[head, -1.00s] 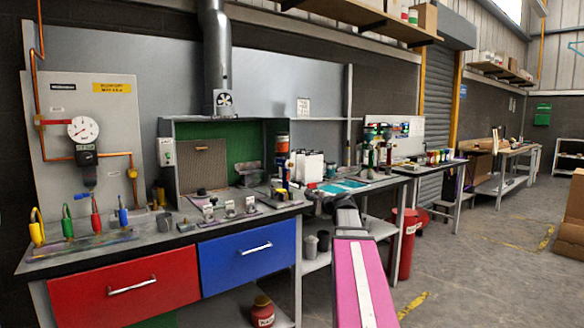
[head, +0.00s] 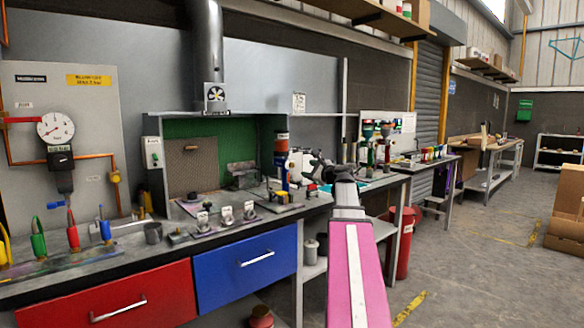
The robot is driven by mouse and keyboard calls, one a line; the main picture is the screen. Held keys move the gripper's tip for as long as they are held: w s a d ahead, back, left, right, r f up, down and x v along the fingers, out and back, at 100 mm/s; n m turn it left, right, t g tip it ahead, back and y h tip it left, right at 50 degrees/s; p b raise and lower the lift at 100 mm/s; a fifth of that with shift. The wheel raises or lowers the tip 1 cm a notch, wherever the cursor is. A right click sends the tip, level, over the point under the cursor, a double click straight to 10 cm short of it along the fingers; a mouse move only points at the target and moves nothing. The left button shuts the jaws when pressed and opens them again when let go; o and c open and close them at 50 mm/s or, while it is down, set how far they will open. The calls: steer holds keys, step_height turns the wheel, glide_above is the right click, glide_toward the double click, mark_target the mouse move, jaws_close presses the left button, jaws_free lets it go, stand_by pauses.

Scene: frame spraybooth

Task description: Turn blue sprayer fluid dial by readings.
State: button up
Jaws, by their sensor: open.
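The blue sprayer (head: 105,229) stands on the bench at the left, the rightmost in a row with a red sprayer (head: 72,236), a green sprayer (head: 38,240) and a yellow sprayer (head: 5,248) cut by the picture edge. Its fluid dial is too small to make out. A round white gauge (head: 55,128) hangs on the panel above; its reading is not legible. Several small gauges (head: 226,215) stand on a plate right of the sprayers. My gripper (head: 318,163) is open, small and partly merged with the bench clutter behind, well right of the blue sprayer.
The bench has a red drawer (head: 110,292) and a blue drawer (head: 246,265). A spray booth with a green back wall (head: 215,132) stands behind the small gauges. A dark cup (head: 153,233) stands just right of the blue sprayer. A red bin (head: 404,246) and open floor lie to the right.

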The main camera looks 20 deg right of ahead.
mark_target(293, 166)
steer(key=x, duration=0.9)
steer(key=shift+w+a, duration=0.1)
steer(key=shift+w, duration=0.25)
steer(key=c, duration=0.9)
